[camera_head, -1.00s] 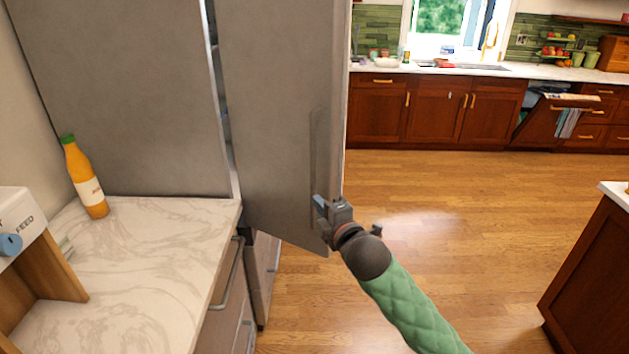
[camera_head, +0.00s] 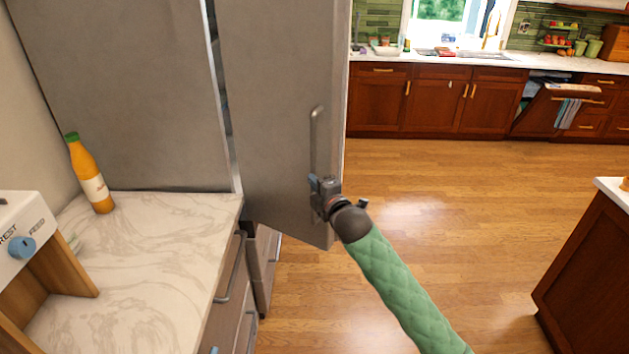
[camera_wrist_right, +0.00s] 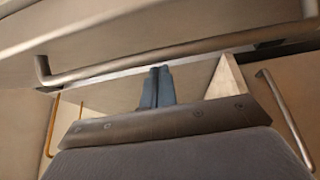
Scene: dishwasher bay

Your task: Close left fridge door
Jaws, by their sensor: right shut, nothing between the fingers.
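The grey fridge door (camera_head: 270,90) stands ajar, with a narrow gap along its left edge beside the fridge side panel (camera_head: 130,90). Its vertical bar handle (camera_head: 314,135) is near the door's right edge. My right gripper (camera_head: 316,186) is at the lower end of this handle, close to the door face. In the right wrist view its blue fingers (camera_wrist_right: 157,86) are together and empty, with a handle bar (camera_wrist_right: 180,60) crossing beyond their tips. I cannot tell whether they touch the door. My left gripper is not clearly in view.
A marble counter (camera_head: 150,240) with drawers below stands at the left. It holds an orange bottle (camera_head: 90,175) and a white appliance (camera_head: 22,235). Open wooden floor (camera_head: 430,200) lies right of the door. An island (camera_head: 595,260) stands at the far right.

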